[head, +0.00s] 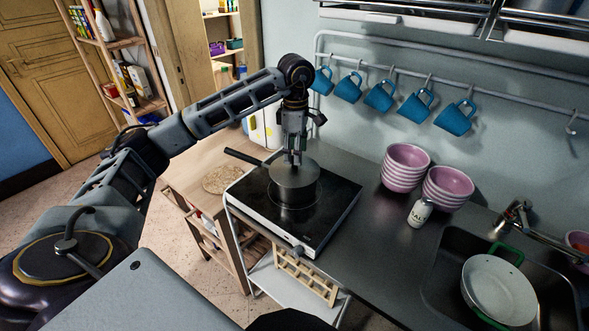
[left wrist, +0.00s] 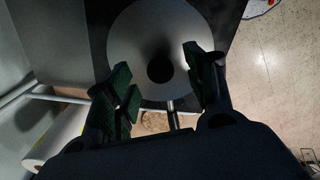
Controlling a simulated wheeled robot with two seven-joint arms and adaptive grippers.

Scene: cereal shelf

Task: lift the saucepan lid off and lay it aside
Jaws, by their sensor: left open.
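The dark saucepan (head: 290,196) stands on the hob (head: 318,222), its long handle (head: 243,157) pointing left. The grey round lid (head: 305,177) sits on the pan; it also fills the middle of the left wrist view (left wrist: 135,45). My left gripper (head: 294,157) points down over the middle of the lid. In the left wrist view its open fingers (left wrist: 157,70) lie on either side of the lid's dark knob (left wrist: 160,70). I cannot tell whether they touch it. My right gripper is not in view.
Pink bowls (head: 405,167) and a white salt shaker (head: 420,211) stand on the counter (head: 375,250) right of the hob. The sink (head: 445,285) with a white pan (head: 499,290) is further right. Blue mugs (head: 380,96) hang behind. A wooden trolley (head: 190,175) with a round mat (head: 222,179) is left.

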